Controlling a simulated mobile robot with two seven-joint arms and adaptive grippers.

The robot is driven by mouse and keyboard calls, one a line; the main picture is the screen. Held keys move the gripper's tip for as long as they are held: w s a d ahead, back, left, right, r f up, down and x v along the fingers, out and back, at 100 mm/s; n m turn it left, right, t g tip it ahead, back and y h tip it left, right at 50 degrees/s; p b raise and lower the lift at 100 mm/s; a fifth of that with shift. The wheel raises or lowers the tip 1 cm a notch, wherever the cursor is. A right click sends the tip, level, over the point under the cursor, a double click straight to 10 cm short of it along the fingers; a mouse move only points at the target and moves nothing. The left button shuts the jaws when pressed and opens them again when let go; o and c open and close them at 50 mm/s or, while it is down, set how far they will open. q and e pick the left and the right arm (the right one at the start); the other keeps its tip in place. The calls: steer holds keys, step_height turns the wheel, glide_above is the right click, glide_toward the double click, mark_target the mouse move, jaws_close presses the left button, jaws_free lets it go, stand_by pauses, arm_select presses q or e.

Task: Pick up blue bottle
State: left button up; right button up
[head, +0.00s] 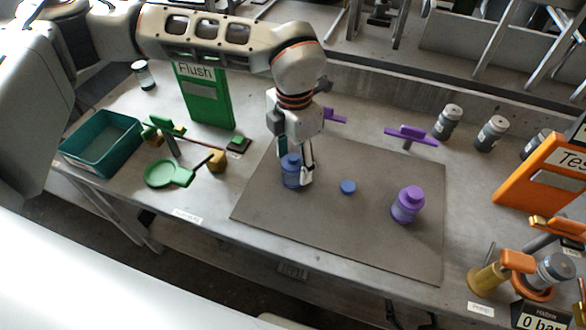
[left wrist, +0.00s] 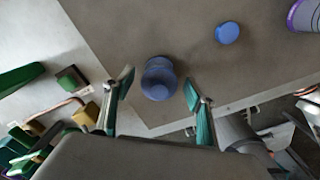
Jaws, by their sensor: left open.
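The blue bottle (head: 290,172) stands upright on the dark grey mat (head: 330,225), towards its left side. My left gripper (head: 297,165) points down at the bottle, with one finger partly behind it and one at its right. In the left wrist view the bottle (left wrist: 158,80) shows from above, between the tips of the open green-padded fingers (left wrist: 158,90), with a gap on each side. I see no contact. My right gripper is in neither view.
A small blue disc (head: 348,187) and a purple bottle (head: 407,205) are on the mat to the right. A green dish and fittings (head: 170,173) and a teal bin (head: 100,145) are left. The orange Test station (head: 545,185) is right. The front mat is clear.

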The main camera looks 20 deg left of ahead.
arm_select(q)
steer(key=shift+f, duration=0.65)
steer(key=shift+r, duration=0.1)
steer(key=c, duration=1.3)
